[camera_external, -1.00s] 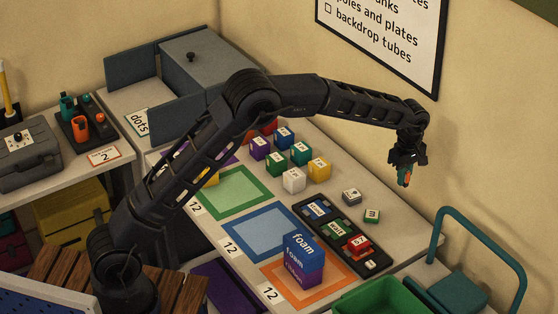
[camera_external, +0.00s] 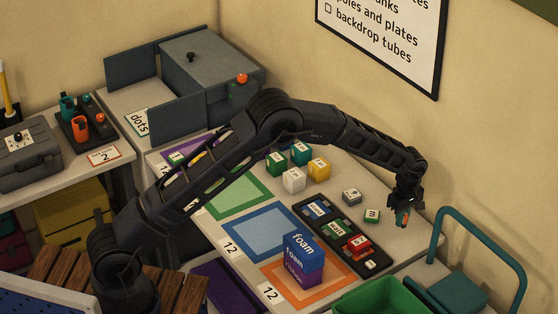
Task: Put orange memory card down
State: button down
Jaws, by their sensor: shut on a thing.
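My gripper (camera_external: 403,213) is at the right end of the table, pointing down. It is shut on the small orange memory card (camera_external: 402,219), of which only a small orange part with some teal beside it shows between the fingers. The card is low, close to the table top (camera_external: 392,243); I cannot tell whether it touches the surface. The gripper is to the right of a small green block (camera_external: 372,216) and apart from it.
A black tray (camera_external: 306,226) with labelled blocks lies left of the gripper. A grey block (camera_external: 352,196) stands near the green one. A green bin (camera_external: 380,297) is at the front, and a teal-railed cart (camera_external: 461,291) is at the right. Foam blocks (camera_external: 304,255) stand on an orange-bordered square.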

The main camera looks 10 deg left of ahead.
aim_at(399, 236)
jog(key=shift+f, duration=2.25)
jog(key=shift+f, duration=0.15)
jog(key=c, duration=1.4)
grip_release()
jog(key=shift+c, duration=0.2)
